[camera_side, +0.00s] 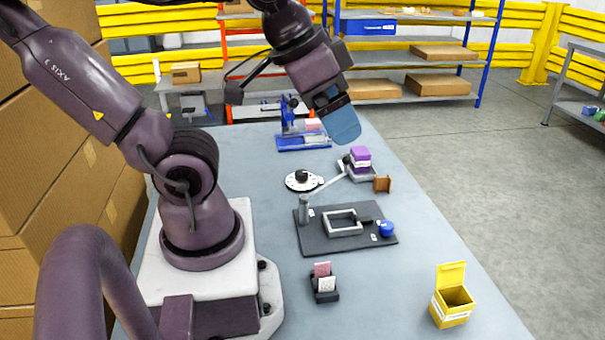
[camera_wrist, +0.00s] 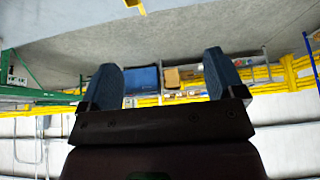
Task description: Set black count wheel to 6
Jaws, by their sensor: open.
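A white round dial with a black knob (camera_side: 302,177) lies flat on the grey-blue table in the side view; it looks like the black count wheel. Its markings are too small to read. My gripper (camera_side: 342,125) is raised above the table, to the upper right of the dial and well apart from it. In the wrist view my gripper (camera_wrist: 162,72) has its two blue fingers spread wide with nothing between them. The dial does not show in the wrist view, which looks out at the floor and shelves.
A dark board (camera_side: 325,238) with a grey frame and blue ball knob lies in front of the dial. A purple block (camera_side: 360,156) on a grey stand, a brown piece (camera_side: 382,184), a blue fixture (camera_side: 290,143), a card holder (camera_side: 324,288) and an open yellow box (camera_side: 452,307) stand around.

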